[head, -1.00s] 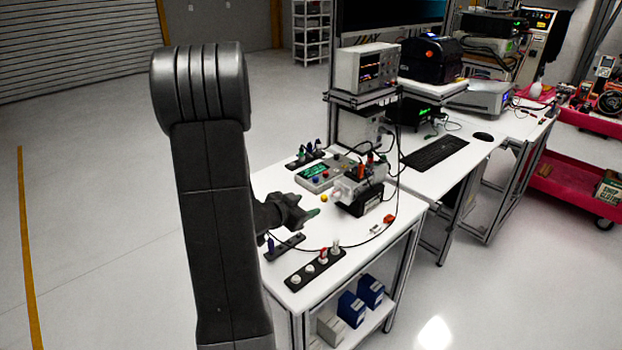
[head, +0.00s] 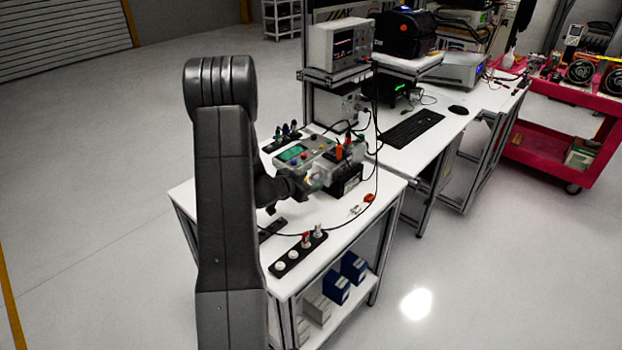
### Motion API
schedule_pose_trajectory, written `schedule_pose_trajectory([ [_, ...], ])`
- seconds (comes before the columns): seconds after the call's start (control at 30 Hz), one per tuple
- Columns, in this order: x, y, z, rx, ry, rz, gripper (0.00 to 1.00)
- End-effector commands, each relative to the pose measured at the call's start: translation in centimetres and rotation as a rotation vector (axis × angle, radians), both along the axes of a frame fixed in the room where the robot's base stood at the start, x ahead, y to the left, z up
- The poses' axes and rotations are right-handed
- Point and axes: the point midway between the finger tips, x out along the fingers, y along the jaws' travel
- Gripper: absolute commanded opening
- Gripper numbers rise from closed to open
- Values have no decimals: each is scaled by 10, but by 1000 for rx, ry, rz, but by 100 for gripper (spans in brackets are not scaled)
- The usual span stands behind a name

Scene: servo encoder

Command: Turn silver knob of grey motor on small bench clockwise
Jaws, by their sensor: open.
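The grey motor (head: 357,147) sits on a black block (head: 347,184) on the small white bench (head: 346,232), with orange and dark plugs on its top. My gripper (head: 312,184) is at the left end of the motor, open, with its fingers pointing right towards it. The silver knob cannot be made out clearly; it is at or behind my fingertips. I cannot tell whether the fingers touch it or sit around it. My dark arm covers the left part of the bench.
A black strip with red and white knobs (head: 299,252) lies at the front. Cables loop right of the motor, near an orange piece (head: 369,198). An oscilloscope (head: 340,46) stands on a shelf behind.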

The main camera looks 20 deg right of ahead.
Motion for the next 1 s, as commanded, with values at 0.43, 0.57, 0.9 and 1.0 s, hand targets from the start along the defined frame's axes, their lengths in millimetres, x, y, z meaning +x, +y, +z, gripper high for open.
schedule_pose_trajectory([
  [0.43, 5, -11, -5, 0, 0, 0, 52],
  [0.57, 5, -11, -5, 0, 0, 0, 31],
  [0.9, 5, -11, -6, 4, -9, 0, 8],
  [1.0, 5, -11, -8, 12, -30, 0, 8],
])
